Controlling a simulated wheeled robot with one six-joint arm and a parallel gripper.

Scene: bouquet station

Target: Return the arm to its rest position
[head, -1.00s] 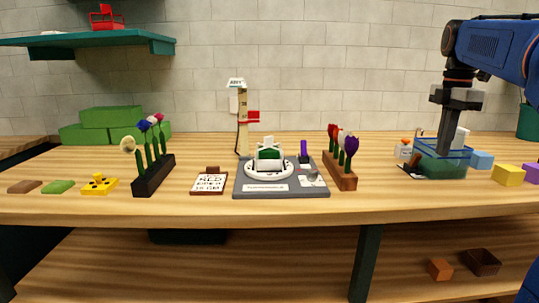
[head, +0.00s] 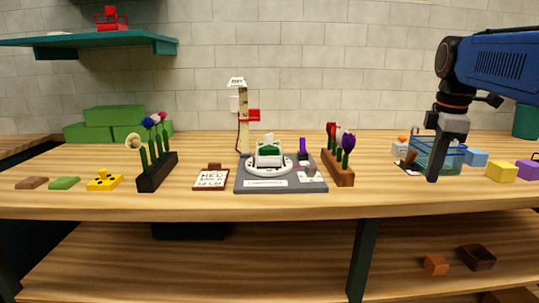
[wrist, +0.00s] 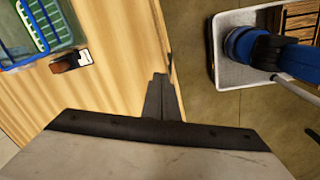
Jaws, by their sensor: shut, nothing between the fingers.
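My gripper (head: 432,179) hangs from the blue arm at the right of the head view, pointing down. It is shut and empty, in front of the clear blue-rimmed basket (head: 452,157). In the wrist view the closed fingers (wrist: 160,82) are over the table's front edge, with the floor to their right. The basket also shows at the top left of the wrist view (wrist: 72,22), apart from the fingers.
The workstation (head: 315,187) stands mid-table, between a black flower rack (head: 157,180) and a brown one (head: 338,174). Blue (head: 477,158), yellow (head: 501,171) and purple (head: 526,170) blocks lie right of the basket. A teal shelf (head: 90,46) hangs upper left.

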